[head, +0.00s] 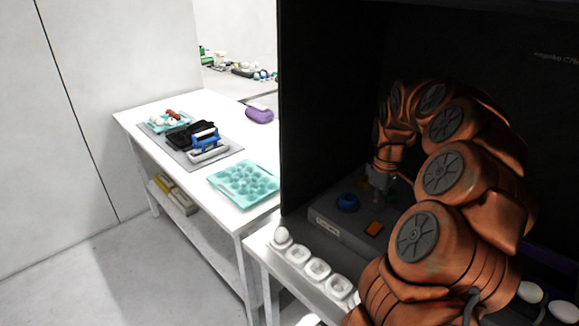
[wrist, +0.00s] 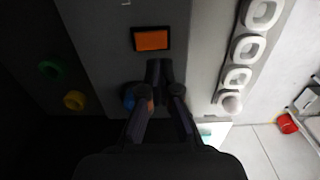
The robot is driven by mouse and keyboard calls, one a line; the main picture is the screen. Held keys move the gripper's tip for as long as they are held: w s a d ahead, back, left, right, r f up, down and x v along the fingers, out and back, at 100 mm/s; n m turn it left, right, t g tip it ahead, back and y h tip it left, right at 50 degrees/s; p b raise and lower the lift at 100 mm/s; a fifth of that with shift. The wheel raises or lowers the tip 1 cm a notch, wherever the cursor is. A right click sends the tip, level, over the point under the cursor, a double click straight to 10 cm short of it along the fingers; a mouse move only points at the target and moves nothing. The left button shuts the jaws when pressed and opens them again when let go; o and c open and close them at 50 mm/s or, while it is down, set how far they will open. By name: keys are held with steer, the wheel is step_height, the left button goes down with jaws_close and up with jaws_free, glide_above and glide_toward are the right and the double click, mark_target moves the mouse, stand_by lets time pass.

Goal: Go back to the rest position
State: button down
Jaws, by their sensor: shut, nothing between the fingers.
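My gripper (head: 380,180) is shut and empty. In the head view it hangs over the grey control box (head: 325,227) inside the dark booth, behind the blue ring-shaped knob (head: 348,202). In the wrist view its fingers (wrist: 165,72) lie close together over the box, just below the orange rectangle (wrist: 151,39). The blue knob (wrist: 128,95) is partly hidden by a finger there. I cannot tell whether the fingertips touch the box.
White egg cups (head: 317,268) line the booth's front edge, with a white egg (head: 282,236) at the far end. The dark booth wall (head: 310,110) stands left of my arm. A white table (head: 185,175) beyond holds a turquoise egg tray (head: 243,187). Bare floor lies at the left.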

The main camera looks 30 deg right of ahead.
steer(key=s+a+r, duration=0.2)
steer(key=s+a, duration=0.1)
steer(key=a, duration=0.8)
steer(key=s+a+r, duration=0.2)
steer(key=a+r, duration=0.1)
steer(key=a, duration=0.7)
steer(key=s+a+f+m+g, duration=0.1)
steer(key=s+a+f, duration=0.1)
steer(key=s+a, duration=0.3)
steer(key=s+a+f+m, duration=0.1)
steer(key=s+a, duration=0.5)
steer(key=s, duration=0.7)
steer(key=shift+s+a+f+m+g, duration=0.25)
steer(key=shift+s+f+m+g, duration=0.15)
steer(key=shift+m, duration=0.3)
